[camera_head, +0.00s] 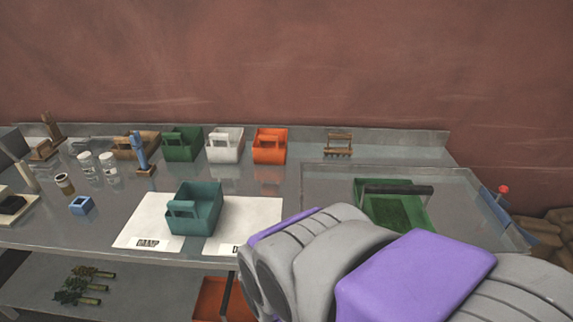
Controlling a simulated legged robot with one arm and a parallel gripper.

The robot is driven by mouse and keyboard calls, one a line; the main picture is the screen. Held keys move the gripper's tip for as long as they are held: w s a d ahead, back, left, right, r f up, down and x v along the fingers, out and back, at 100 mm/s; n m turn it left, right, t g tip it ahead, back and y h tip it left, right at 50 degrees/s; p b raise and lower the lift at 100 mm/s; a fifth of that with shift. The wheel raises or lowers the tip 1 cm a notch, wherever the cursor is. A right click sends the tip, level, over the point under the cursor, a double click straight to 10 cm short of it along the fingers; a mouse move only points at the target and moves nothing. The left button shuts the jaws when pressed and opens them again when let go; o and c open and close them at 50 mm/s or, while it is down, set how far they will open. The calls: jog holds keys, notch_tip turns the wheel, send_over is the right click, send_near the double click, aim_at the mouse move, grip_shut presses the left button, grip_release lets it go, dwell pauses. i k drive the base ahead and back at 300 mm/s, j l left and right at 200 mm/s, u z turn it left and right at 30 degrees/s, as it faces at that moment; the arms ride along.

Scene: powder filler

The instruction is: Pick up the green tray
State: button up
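A green tray (424,212) with a long black bar-like handle across its upper part sits on the right of the metal table. It looks dark green inside, and its near edge is hidden behind my arm. My grey and purple arm fills the lower right of the view. My gripper does not show, so I cannot tell its place relative to the tray.
A teal caddy (196,212) stands on white sheets (257,217) in front. Green (182,147), white (225,147) and orange (269,149) caddies line the back, beside a small wooden rack (338,146). Bottles (88,165) stand left. The table's (313,172) middle is mostly clear.

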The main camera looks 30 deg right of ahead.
aim_at(396, 205)
jog(key=z, duration=1.9)
jog(key=i+l, duration=0.2)
jog(key=i, duration=0.25)
jog(key=i+l, duration=0.2)
jog(key=i, duration=0.2)
jog(key=z, duration=0.05)
